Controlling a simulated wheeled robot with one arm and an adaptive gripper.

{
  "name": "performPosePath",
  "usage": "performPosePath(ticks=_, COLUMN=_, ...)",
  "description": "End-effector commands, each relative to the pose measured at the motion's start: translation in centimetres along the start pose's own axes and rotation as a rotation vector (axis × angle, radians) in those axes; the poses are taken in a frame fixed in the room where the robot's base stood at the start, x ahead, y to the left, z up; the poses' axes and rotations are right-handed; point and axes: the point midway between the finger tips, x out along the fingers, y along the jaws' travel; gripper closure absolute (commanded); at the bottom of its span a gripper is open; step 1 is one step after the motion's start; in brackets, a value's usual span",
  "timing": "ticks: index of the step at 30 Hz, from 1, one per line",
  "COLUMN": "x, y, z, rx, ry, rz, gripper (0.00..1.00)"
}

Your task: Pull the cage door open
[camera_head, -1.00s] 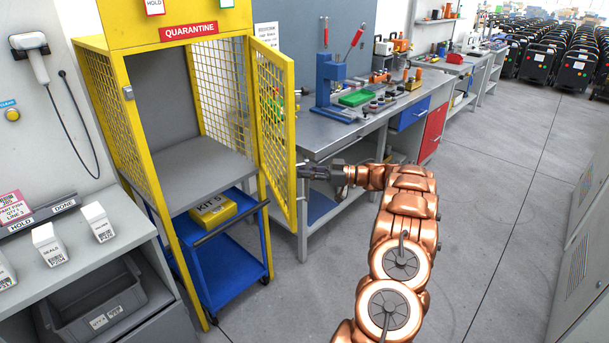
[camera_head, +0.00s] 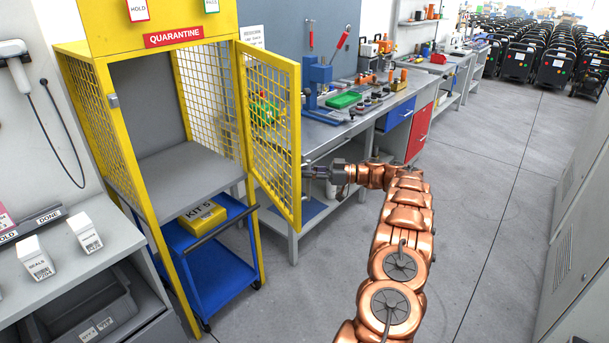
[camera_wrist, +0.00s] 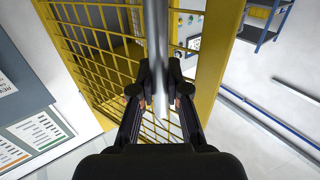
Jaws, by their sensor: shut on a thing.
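The yellow mesh cage door (camera_head: 272,132) stands swung open, hinged on the right side of the yellow quarantine cage (camera_head: 160,130). My gripper (camera_head: 311,172) is at the door's free edge, low on its outer side. In the wrist view my gripper (camera_wrist: 160,92) is shut on the grey vertical door handle (camera_wrist: 157,40), with a finger on each side of it. The yellow door frame (camera_wrist: 213,55) is right beside the handle there.
A blue cart (camera_head: 212,265) with a yellow KIT 5 box (camera_head: 203,217) stands under the cage shelf (camera_head: 180,175). The grey workbench (camera_head: 335,135) is close behind the door and my gripper. Open floor (camera_head: 480,220) lies to the right. A grey cabinet (camera_head: 572,240) stands at the far right.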

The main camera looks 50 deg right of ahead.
Motion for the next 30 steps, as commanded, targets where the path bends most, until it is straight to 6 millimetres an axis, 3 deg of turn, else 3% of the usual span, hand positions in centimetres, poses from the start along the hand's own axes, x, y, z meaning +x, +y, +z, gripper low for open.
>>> performPosePath(ticks=3, x=-0.3, y=-0.1, z=0.2, rx=0.003, ry=-0.002, rz=0.001, gripper=1.00)
performPosePath(ticks=4, x=-0.3, y=-0.1, z=0.2, rx=0.003, ry=-0.002, rz=0.001, gripper=0.83)
performPosePath(ticks=11, x=-0.1, y=-0.1, z=0.1, rx=0.002, ry=-0.001, rz=-0.001, gripper=0.60)
performPosePath(ticks=22, x=-0.2, y=-0.1, z=0.1, rx=0.001, ry=0.000, rz=-0.003, gripper=0.59)
performPosePath(ticks=30, x=-3.8, y=0.0, z=0.0, rx=-0.003, ry=0.000, rz=0.000, gripper=0.59)
